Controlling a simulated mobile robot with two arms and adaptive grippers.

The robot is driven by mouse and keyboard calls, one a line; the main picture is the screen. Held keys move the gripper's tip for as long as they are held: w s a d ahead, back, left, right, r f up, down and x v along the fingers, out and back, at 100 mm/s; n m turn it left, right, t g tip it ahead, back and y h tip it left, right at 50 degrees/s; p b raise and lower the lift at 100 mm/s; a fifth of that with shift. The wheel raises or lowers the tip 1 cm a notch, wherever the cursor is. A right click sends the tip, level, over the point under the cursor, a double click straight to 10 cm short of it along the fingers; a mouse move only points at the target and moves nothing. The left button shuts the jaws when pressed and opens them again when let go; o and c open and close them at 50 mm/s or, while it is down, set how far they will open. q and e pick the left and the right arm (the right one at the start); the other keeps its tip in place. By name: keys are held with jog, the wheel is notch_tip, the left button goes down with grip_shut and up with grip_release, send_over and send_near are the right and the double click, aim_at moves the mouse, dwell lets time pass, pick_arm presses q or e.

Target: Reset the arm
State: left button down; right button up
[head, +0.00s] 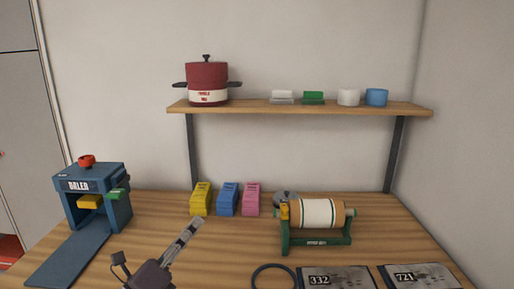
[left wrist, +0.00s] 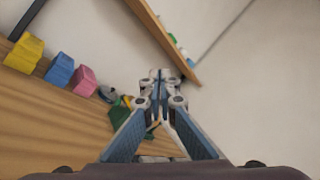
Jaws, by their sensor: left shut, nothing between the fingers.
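My left gripper (head: 194,224) reaches up from the bottom of the head view, over the wooden table. Its fingers are together and hold nothing. The left wrist view shows the same closed fingers (left wrist: 160,76), tilted against the scene, with the green-framed roller device (left wrist: 120,110) partly hidden behind them. My right gripper is in neither view.
The table (head: 215,255) bears a blue baler (head: 95,185), yellow (head: 201,199), blue (head: 228,200) and pink (head: 251,199) blocks, a roller device (head: 316,215), a dark ring (head: 274,268) and plates marked 332 (head: 345,278) and 721 (head: 425,277). A shelf (head: 300,107) holds a red pot (head: 207,80).

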pick_arm(q)
jog(key=s+a+f+n+g+y, duration=0.2)
jog(key=s+a+f+n+y, duration=0.2)
jog(key=a+f+n+y, duration=0.45)
jog(key=s+a+f+n+g+y, duration=0.2)
jog(key=s+a+f+n+y, duration=0.3)
jog(key=f+n, duration=0.7)
jog(key=s+d+f+n+g+h, duration=0.1)
jog(key=s+d+f+n+g, duration=0.25)
jog(key=s, duration=0.45)
jog(key=s+d+f+n+g+h, duration=0.1)
jog(key=s+d+f+n+g, duration=0.15)
jog(key=s+f+g, duration=0.4)
jog(key=s+d+f+n+g+h, duration=0.1)
jog(key=s+d+f+n, duration=0.2)
jog(key=s, duration=0.6)
notch_tip(320, 180, down, 26)
jog(key=s+a+g, duration=0.1)
jog(key=s, duration=0.2)
jog(key=s+a+f+g, duration=0.1)
jog(key=s+a+f, duration=0.2)
jog(key=s+f, duration=1.3)
jog(key=shift+s+n+g, duration=0.3)
jog(key=shift+n, duration=0.05)
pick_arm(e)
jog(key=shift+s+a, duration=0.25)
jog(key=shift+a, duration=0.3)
pick_arm(q)
jog(key=shift+a+f, duration=0.1)
